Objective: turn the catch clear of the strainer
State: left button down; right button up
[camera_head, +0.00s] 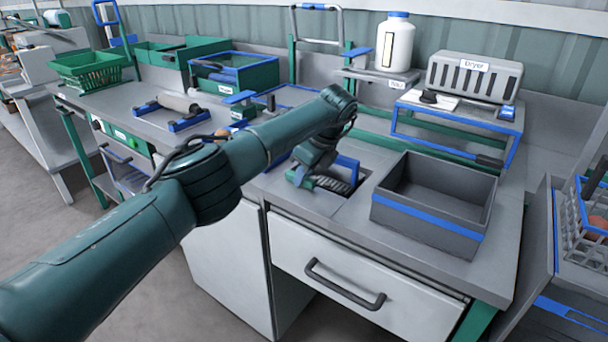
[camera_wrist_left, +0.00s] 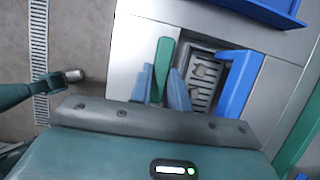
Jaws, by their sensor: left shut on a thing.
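The green catch (camera_wrist_left: 164,52) is a narrow bar seen between the two blue-grey fingers of my left gripper (camera_wrist_left: 162,84), which is shut on it. In the wrist view the bar lies beside the grey slotted strainer (camera_wrist_left: 204,92), not over its visible slots. The strainer has a blue upright handle (camera_wrist_left: 238,84) at its right. In the head view my left gripper (camera_head: 302,177) is low at the recess in the bench top, and the strainer's blue handle (camera_head: 348,166) stands just right of it. My wrist and fingers hide part of the catch and strainer there.
A grey bin with a blue band (camera_head: 428,216) stands just right of the recess. A blue-framed stand with the dryer (camera_head: 474,76) and a white jug (camera_head: 396,44) are behind. A drawer with a dark handle (camera_head: 344,286) is below. Bare bench top lies in front of the recess.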

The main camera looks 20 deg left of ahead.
jog(key=shift+s+f, duration=0.1)
jog(key=shift+s, duration=0.05)
pick_arm(q)
jog(key=c, duration=1.3)
grip_release()
pick_arm(e)
jog(key=shift+a, duration=0.1)
pick_arm(q)
jog(key=shift+d+r, duration=0.1)
jog(key=shift+r, duration=0.2)
jog(key=v, duration=1.2)
jog(key=shift+r, duration=0.35)
pick_arm(e)
jog(key=shift+f, duration=0.3)
jog(key=shift+r, duration=0.1)
